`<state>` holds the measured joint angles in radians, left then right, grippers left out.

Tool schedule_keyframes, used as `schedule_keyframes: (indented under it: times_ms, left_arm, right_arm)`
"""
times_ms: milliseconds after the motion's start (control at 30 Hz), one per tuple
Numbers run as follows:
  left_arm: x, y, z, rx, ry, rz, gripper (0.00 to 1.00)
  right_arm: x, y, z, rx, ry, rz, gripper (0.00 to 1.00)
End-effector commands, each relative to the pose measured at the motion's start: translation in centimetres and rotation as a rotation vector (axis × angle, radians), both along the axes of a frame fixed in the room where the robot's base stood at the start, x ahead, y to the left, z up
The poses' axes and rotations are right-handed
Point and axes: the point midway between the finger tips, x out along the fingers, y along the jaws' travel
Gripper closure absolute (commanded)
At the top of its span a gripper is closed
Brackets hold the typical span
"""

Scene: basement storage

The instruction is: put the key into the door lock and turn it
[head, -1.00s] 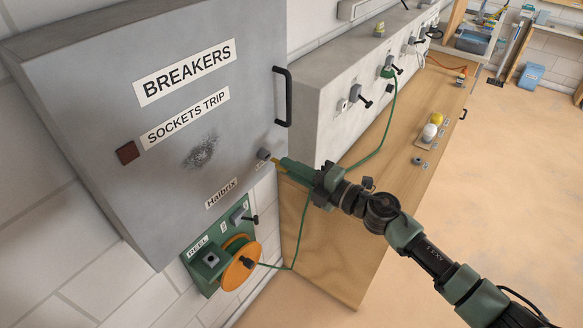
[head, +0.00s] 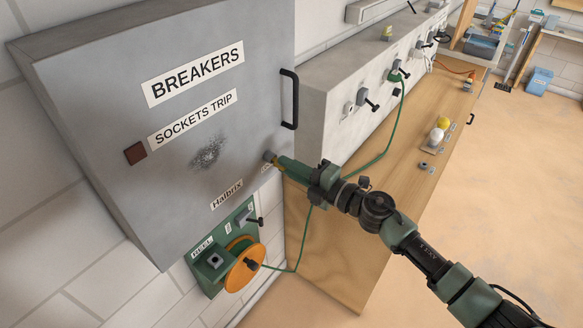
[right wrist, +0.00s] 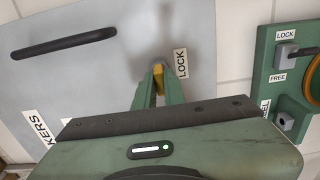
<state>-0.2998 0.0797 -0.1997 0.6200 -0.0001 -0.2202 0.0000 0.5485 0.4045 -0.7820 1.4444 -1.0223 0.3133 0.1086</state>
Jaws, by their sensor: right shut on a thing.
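The grey breaker cabinet door (head: 90,120) fills the left of the head view. Its small round lock (head: 268,155) sits near the door's lower right edge. My right gripper (head: 282,164) is at the lock, with its green fingers shut on the yellow key. In the right wrist view the key (right wrist: 158,73) shows between the fingertips (right wrist: 158,92), pointing at the door beside a LOCK label (right wrist: 181,63). The key's tip is at the lock, but the fingers and shadow hide how far it is in. My left gripper is not in view.
A black door handle (head: 289,98) is above the lock. Below the cabinet is a green panel with an orange reel (head: 245,268); its green cable runs behind my arm to a grey socket box (head: 345,75). A wooden bench (head: 345,240) stands to the right, with open floor beyond.

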Motion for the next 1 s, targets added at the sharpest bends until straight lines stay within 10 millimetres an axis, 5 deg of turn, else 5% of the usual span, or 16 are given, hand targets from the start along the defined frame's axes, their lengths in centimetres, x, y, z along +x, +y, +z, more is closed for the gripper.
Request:
schedule_keyframes:
  times_ms: [367, 400, 467, 800, 1000]
  left_arm:
    - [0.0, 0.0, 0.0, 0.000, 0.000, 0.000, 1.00]
    - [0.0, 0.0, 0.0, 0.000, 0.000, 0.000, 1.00]
    - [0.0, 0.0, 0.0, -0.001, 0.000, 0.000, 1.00]
    - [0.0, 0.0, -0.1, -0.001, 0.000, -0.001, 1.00]
    - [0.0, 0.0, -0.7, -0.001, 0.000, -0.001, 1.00]
  right_arm:
    - [0.6, 0.8, 0.1, 0.002, -0.001, 0.000, 1.00]
    - [0.5, 0.7, 0.1, 0.000, -0.001, 0.000, 0.79]
    - [0.5, 0.7, 0.1, 0.000, -0.001, 0.000, 0.64]
    - [0.4, 0.6, -0.1, -0.001, 0.000, 0.000, 0.64]
    - [-1.1, -1.5, -0.2, -0.004, -0.002, 0.001, 0.64]
